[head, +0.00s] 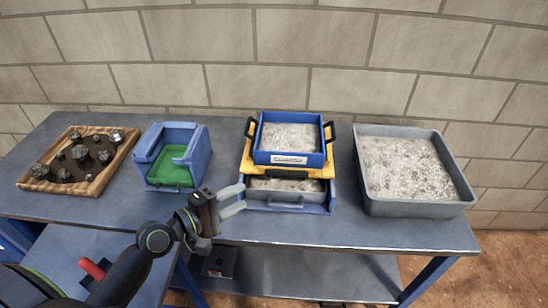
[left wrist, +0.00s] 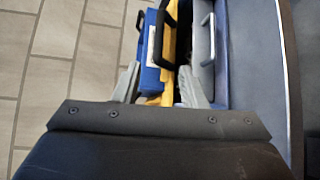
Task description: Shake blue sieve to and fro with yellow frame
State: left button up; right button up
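The blue sieve (head: 268,158), filled with grey grit, sits on the yellow frame (head: 248,167), with a black handle on each side. The frame stands over a blue base (head: 326,207) that holds a grey drawer. My left gripper (head: 241,199) is open and empty, at the front left of the base, below the sieve. In the left wrist view its two fingers are spread; the blue sieve (left wrist: 149,78) and yellow frame (left wrist: 169,45) appear beyond them. I cannot tell whether a finger touches them. The right gripper is not in view.
A grey tray (head: 420,209) of pale grit stands to the right. A blue bin (head: 196,160) with a green floor and a wooden tray (head: 91,188) of dark rocks stand to the left. The bench (head: 400,232) has bare room along its front edge. A brick wall is close behind.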

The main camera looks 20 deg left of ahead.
aim_at(286, 173)
pick_arm(q)
jog(key=b+x, duration=0.1)
jog(key=x, duration=0.5)
jog(key=b+x, duration=0.1)
jog(key=x, duration=0.5)
jog(key=shift+s+d+f, duration=0.1)
jog(key=shift+d, duration=0.15)
jog(key=b+x, duration=0.1)
jog(key=x, duration=0.3)
jog(key=shift+b, duration=0.3)
jog(key=shift+w+d, duration=0.2)
jog(key=shift+w, duration=0.2)
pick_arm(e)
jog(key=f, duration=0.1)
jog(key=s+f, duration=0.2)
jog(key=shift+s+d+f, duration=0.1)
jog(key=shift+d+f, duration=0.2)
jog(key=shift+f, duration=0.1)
pick_arm(q)
jog(key=shift+c, duration=0.5)
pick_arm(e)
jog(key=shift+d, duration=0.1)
pick_arm(q)
grip_shut()
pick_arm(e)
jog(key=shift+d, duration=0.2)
